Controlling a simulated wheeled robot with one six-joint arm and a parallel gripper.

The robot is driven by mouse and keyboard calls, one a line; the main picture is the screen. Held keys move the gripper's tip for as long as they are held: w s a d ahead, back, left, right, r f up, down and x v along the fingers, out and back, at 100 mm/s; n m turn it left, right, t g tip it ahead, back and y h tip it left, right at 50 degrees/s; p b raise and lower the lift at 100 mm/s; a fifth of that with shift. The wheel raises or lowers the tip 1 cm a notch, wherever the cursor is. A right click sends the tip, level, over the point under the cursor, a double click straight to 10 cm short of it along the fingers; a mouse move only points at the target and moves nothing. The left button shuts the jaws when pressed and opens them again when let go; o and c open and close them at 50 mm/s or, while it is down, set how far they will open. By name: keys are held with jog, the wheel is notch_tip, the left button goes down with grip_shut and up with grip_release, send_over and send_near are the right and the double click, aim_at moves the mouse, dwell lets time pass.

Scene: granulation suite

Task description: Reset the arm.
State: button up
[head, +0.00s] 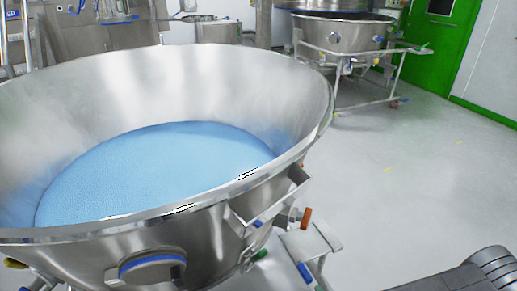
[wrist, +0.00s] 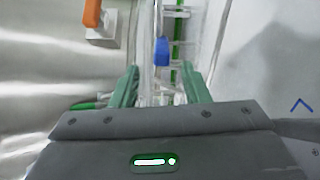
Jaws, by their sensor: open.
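My gripper (wrist: 160,88) shows in the wrist view with its two green fingers apart, so it is open. Nothing shows clearly held between the fingers. Beyond them are steel frame parts and a blue fitting (wrist: 161,51); I cannot tell how far off these are. In the head view part of my arm, dark grey, shows at the lower right corner, and the gripper itself is out of that view.
A large steel bowl (head: 190,222) holding blue powder (head: 165,165) fills the left of the head view. An orange handle (head: 306,216) sticks out at its side. Another wheeled steel bowl (head: 343,38) stands at the back near a green door (head: 439,40). Floor (head: 420,150) at right is clear.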

aim_at(300, 265)
jog(key=shift+b+x, duration=0.7)
jog(key=shift+x, duration=4.5)
jog(key=shift+a+r, duration=0.1)
